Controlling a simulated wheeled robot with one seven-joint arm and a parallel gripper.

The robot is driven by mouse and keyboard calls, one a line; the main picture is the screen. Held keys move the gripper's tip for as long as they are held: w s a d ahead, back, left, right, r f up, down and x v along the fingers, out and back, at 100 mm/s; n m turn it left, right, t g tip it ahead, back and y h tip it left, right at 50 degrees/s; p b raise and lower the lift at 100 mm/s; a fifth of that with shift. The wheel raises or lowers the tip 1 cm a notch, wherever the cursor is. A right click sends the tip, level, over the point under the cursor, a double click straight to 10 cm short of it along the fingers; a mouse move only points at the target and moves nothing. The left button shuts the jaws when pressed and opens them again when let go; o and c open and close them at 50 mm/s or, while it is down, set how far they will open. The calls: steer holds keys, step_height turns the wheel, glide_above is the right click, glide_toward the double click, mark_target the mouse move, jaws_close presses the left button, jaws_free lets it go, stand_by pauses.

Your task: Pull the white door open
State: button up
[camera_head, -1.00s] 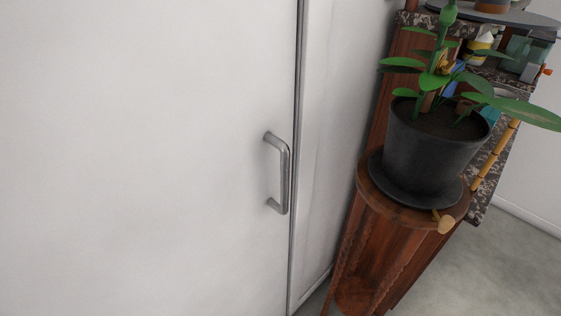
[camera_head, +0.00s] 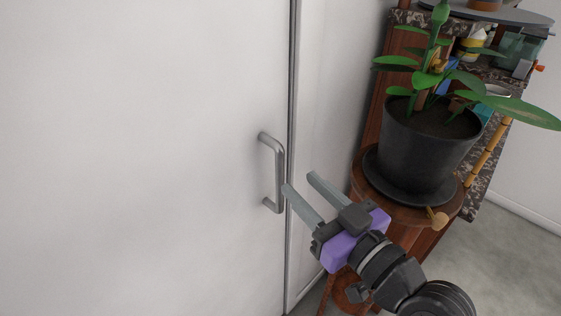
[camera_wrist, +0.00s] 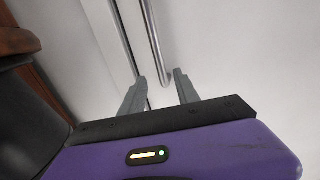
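The white door (camera_head: 140,150) fills the left of the head view and looks shut against its frame. Its grey metal bar handle (camera_head: 279,172) stands upright near the door's right edge. My gripper (camera_head: 299,182) is to the right of the handle, pointing up and left, with its fingers spread and nothing between them. The left fingertip looks close to the handle; I cannot tell whether it touches. In the wrist view my gripper (camera_wrist: 160,78) is also open, with a metal bar (camera_wrist: 153,45) running toward the space between its fingers.
A dark plant pot (camera_head: 428,140) with a green plant stands on a round wooden stand (camera_head: 405,210) right of the door, close to my arm. Shelves (camera_head: 490,150) with clutter are behind it. Grey floor (camera_head: 480,265) is open at the lower right.

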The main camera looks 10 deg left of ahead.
mark_target(283, 166)
steer(key=shift+p+x, duration=0.65)
steer(key=shift+x, duration=3.3)
steer(key=shift+r, duration=0.2)
jaws_close()
